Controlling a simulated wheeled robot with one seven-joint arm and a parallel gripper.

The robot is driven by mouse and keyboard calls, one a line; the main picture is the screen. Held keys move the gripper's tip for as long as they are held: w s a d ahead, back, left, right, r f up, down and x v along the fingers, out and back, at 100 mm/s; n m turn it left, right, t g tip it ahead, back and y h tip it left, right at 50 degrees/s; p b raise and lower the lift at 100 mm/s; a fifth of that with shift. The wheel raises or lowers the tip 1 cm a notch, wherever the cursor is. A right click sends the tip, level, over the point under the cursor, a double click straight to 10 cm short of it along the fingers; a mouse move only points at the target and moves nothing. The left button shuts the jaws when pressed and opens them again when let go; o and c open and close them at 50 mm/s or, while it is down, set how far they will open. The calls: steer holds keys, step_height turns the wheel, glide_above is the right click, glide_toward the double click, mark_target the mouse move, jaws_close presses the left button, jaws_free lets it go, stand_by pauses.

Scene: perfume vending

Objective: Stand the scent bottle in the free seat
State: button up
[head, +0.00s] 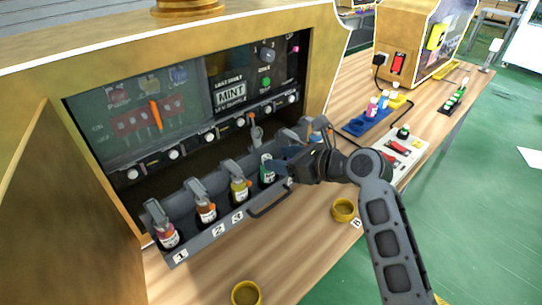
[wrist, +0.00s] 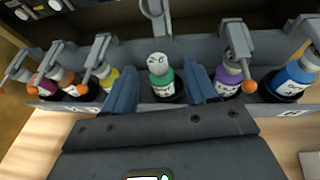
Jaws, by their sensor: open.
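The green scent bottle (head: 266,172) stands upright in a seat of the grey rack (head: 222,231), in the row between the yellow bottle (head: 239,190) and the purple bottle (wrist: 228,82). In the wrist view the green bottle (wrist: 160,80) has a pale marked cap and sits between the two blue-grey fingers of my gripper (wrist: 160,92). The fingers are apart, one at each side, with gaps visible. In the head view my gripper (head: 284,162) reaches in from the right and partly hides the rack. The clamp lever (wrist: 154,14) behind the green bottle is raised.
Grey clamps with orange tips sit over the neighbouring bottles, including the blue one (wrist: 290,78). A handle (head: 270,203) projects from the rack front. Brass cups (head: 344,210) stand on the wooden counter. A blue tray (head: 366,123) and a white switch panel (head: 395,158) lie to the right.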

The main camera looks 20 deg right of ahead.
steer(key=v, duration=0.7)
steer(key=s+a+f+n+h, duration=0.1)
steer(key=s+f+n+h, duration=0.2)
steer(key=s+f+n, duration=0.5)
steer(key=s+f+n+h, duration=0.2)
steer(key=s+n+h, duration=0.15)
steer(key=s, duration=0.95)
steer(key=s+a+r+n+t, duration=0.1)
steer(key=s+a+r+n, duration=0.1)
steer(key=s+r+n, duration=0.3)
steer(key=s+a+r+n+t, duration=0.1)
steer(key=s+r+n, duration=0.5)
steer(key=s+n, duration=0.8)
steer(key=shift+a+r+t, duration=0.15)
steer(key=shift+a+t, duration=0.15)
steer(key=shift+a, duration=0.25)
